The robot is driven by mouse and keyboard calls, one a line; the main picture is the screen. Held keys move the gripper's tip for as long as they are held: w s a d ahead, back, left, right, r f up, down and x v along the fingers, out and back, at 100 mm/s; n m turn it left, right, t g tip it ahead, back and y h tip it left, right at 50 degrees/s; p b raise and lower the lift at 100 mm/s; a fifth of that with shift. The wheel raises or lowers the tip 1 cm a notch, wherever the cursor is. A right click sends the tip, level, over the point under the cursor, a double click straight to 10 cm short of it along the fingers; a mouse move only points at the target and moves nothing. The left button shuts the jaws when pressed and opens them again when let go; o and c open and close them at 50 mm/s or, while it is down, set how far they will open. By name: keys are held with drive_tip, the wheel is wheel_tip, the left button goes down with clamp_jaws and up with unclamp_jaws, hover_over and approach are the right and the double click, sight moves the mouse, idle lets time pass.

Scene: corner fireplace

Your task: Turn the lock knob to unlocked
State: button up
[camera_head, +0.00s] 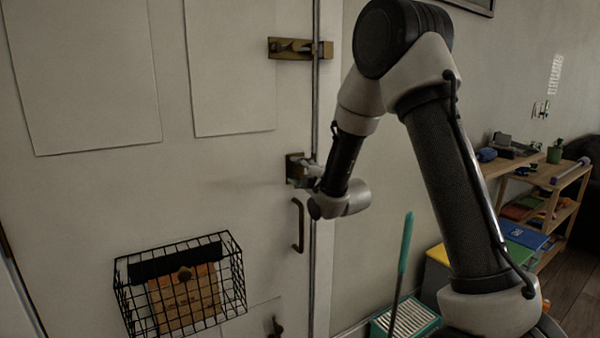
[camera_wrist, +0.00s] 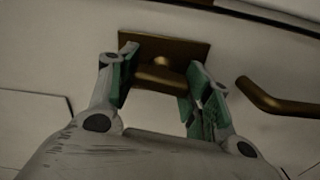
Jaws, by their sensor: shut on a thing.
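The lock knob (camera_wrist: 158,75) is a bronze piece on a dark rectangular plate (camera_wrist: 175,48) on the door. In the head view the lock plate (camera_head: 293,165) sits near the door's right edge, above the pull handle. My gripper (camera_wrist: 162,66) has its green-padded fingers on both sides of the knob and is shut on it. In the head view my gripper (camera_head: 309,170) reaches the lock from the right and covers part of it. The knob itself is hidden there, and I cannot tell whether it is locked.
A bronze pull handle (camera_head: 299,225) is just below the lock, and it also shows in the wrist view (camera_wrist: 277,100). A brass slide bolt (camera_head: 290,48) is above. A wire basket (camera_head: 235,262) hangs at lower left. A shelf unit (camera_head: 560,180) stands at right.

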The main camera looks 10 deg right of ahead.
drive_tip(key=shift+n, duration=0.8)
drive_tip(key=shift+f, duration=0.1)
drive_tip(key=o, duration=1)
drive_tip(key=shift+o, duration=0.2)
drive_tip(key=v, duration=0.7)
drive_tip(key=shift+s, duration=0.2)
